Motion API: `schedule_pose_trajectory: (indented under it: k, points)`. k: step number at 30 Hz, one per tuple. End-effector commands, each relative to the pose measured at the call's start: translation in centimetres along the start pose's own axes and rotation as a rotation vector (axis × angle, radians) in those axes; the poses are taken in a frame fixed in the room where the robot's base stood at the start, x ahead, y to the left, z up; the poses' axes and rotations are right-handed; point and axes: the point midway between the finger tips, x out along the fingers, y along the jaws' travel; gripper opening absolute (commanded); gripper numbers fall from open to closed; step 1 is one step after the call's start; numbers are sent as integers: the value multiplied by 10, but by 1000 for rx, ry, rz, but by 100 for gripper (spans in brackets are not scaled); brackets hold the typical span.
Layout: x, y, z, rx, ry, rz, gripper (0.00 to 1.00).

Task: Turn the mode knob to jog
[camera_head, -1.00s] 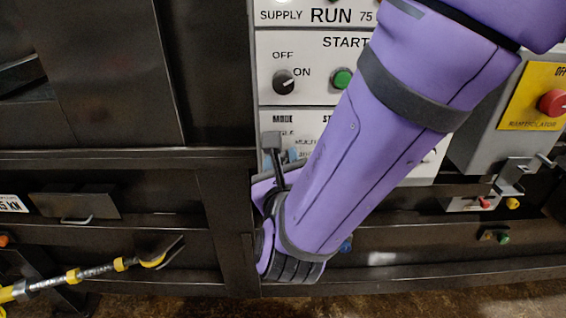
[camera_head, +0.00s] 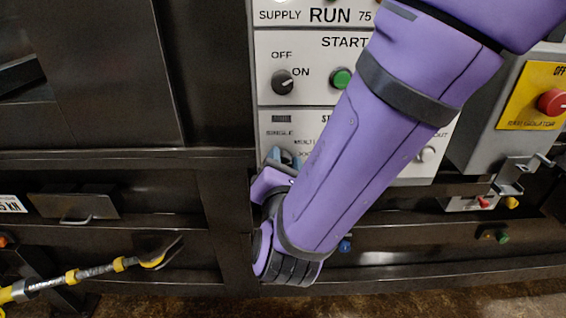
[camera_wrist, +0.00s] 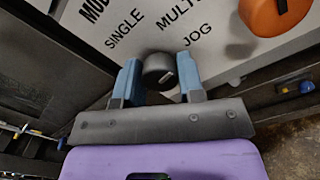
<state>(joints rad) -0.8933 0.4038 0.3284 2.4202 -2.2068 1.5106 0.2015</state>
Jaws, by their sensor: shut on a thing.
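The mode knob (camera_wrist: 158,68) is a small dark round knob on the light panel, seen in the wrist view. Printed words SINGLE, MULTI and JOG stand around it, with JOG to its right. A small pale mark shows on the knob, but I cannot clearly tell which word it points at. My gripper (camera_wrist: 160,80) has its two blue fingers on either side of the knob and is shut on it. In the head view my gripper (camera_head: 283,158) is at the lower left of the panel, and my purple arm hides the knob there.
An orange knob (camera_wrist: 275,12) sits to the upper right in the wrist view. Above the mode section are an OFF/ON knob (camera_head: 283,82) and a green start button (camera_head: 341,78). A red isolator knob (camera_head: 553,102) is at right. A yellow-and-grey bar (camera_head: 95,270) is at lower left.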

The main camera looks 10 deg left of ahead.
Motion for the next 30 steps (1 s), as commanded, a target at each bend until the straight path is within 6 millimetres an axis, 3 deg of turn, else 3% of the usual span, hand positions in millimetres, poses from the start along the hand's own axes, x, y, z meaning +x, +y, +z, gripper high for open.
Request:
schedule_pose_trajectory:
  k: [12,30]
  points:
    - [0,-1,-1,213,-3,-6,12]
    - [-1,-1,-1,253,-4,-7,12]
